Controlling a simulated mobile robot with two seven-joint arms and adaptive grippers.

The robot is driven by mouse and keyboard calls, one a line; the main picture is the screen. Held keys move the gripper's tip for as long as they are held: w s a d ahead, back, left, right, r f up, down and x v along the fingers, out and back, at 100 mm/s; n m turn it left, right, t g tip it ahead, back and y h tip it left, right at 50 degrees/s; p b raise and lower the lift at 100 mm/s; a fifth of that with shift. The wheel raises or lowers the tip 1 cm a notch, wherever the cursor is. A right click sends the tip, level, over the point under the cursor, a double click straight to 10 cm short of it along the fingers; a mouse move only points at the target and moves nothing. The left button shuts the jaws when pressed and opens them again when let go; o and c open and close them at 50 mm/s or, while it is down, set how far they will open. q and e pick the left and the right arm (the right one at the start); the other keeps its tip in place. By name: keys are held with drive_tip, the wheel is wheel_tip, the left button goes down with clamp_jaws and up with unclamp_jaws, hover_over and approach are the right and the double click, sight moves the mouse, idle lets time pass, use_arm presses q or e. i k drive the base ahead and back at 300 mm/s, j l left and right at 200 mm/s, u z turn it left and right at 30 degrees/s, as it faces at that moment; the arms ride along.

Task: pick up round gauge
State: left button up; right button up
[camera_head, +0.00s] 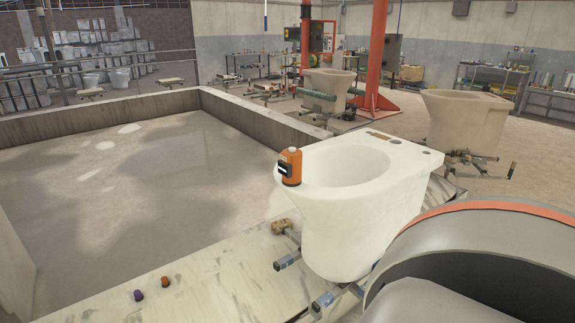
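Neither of my grippers shows in the head view, and nothing touches the orange device.
The bowl rests on a metal stand (287,262). A walled basin (130,200) lies to the left. A small purple piece (138,295) and an orange piece (165,281) lie on the pale surface in front. More bowls (460,122) stand behind.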

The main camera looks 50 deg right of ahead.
sight(290, 164)
drive_tip(key=z, duration=1.65)
